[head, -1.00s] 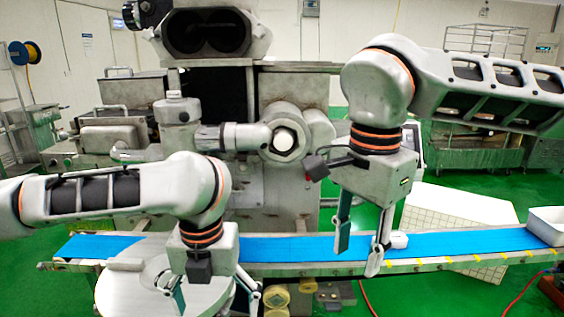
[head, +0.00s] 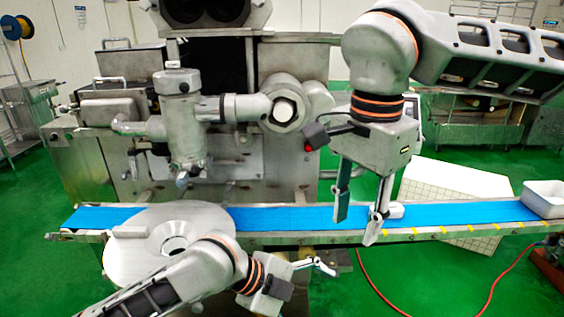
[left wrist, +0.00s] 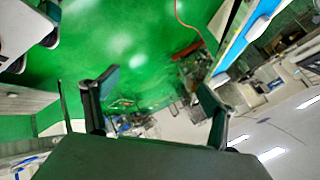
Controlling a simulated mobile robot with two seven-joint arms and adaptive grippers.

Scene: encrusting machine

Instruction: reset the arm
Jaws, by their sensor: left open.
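My left arm comes in from the bottom left in the head view. Its left gripper (head: 318,266) is in front of and below the conveyor's near edge, pointing right. In the left wrist view the left gripper's two fingers (left wrist: 157,105) stand wide apart with nothing between them. My right gripper (head: 357,210) hangs fingers down over the blue conveyor belt (head: 285,219), its fingers apart. A small white object (head: 395,210) lies on the belt beside the right gripper's right finger; I see nothing held between the fingers.
The encrusting machine (head: 230,150) stands behind the belt. A round metal disc (head: 140,250) sits at the belt's left front. A white bin (head: 543,198) is at the belt's right end. A red hose (head: 500,275) lies on the green floor.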

